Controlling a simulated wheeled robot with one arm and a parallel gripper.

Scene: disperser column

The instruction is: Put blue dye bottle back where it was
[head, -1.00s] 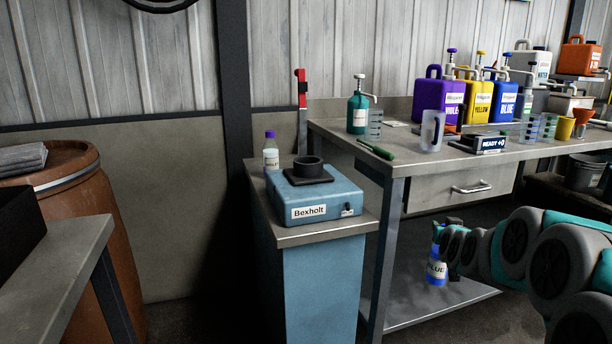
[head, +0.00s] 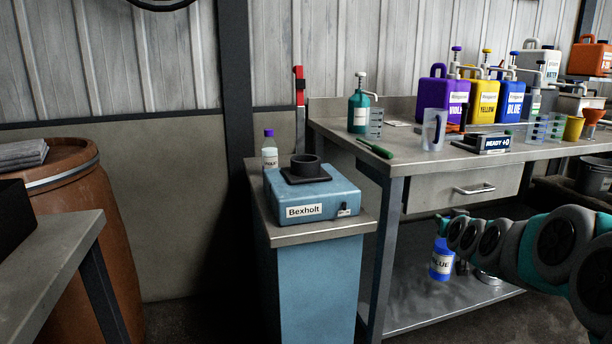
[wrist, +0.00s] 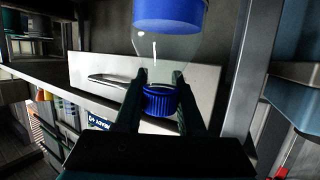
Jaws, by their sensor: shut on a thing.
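The blue dye bottle (head: 441,262) is a small bottle with a white label reading BLUE. In the head view it is upright under the workbench, low over the metal lower shelf (head: 415,308); I cannot tell whether its base touches the shelf. My gripper (head: 445,222) is at the top of the bottle, partly hidden by my arm. In the wrist view my gripper (wrist: 160,90) is shut on the neck of the bottle, just by its ribbed blue cap (wrist: 160,101). Blue liquid (wrist: 168,14) shows in its body at the picture's top edge.
The workbench (head: 410,165) with its drawer (head: 465,188) hangs over the shelf, and a bench leg (head: 384,260) stands left of the bottle. A blue Bexholt machine (head: 312,198) and a violet-capped bottle (head: 270,155) stand on the cabinet to the left. Jerrycans line the benchtop.

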